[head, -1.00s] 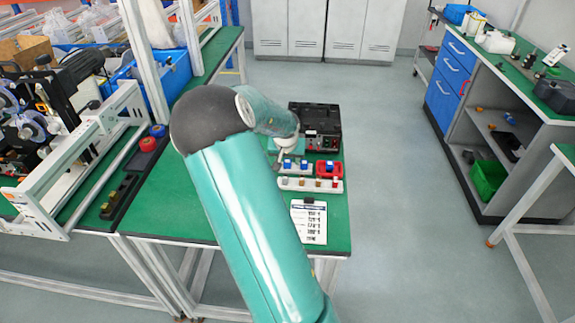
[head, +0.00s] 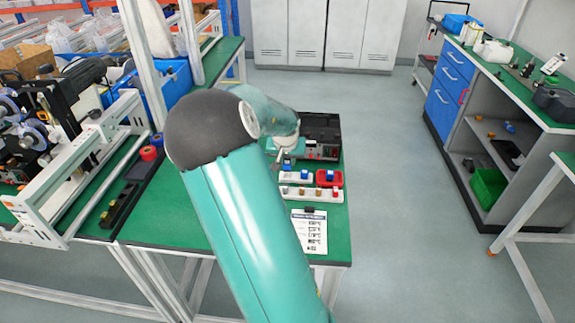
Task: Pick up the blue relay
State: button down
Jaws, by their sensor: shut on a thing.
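My gripper (head: 284,155) shows small at the end of my teal arm, over the green bench. It is shut on a blue relay (head: 286,166), which hangs below the fingers and looks raised a little above the white holder (head: 292,178). My arm and the small scale hide most of the fingers. Another blue relay (head: 303,175) stands in the white holder to the right.
A red holder (head: 329,181) with a blue-and-white piece sits beside the white holder. A longer white strip (head: 318,194) with several small parts lies in front. A black device (head: 320,135) stands behind, and a printed sheet (head: 309,232) lies at the front.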

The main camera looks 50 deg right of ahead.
jog(key=s+a+r, duration=0.7)
jog(key=a+r, duration=0.1)
jog(key=a, duration=0.1)
jog(key=shift+s+a+r, duration=0.15)
jog(key=shift+s+a, duration=0.2)
jog(key=shift+s, duration=0.05)
jog(key=shift+s+a, duration=0.1)
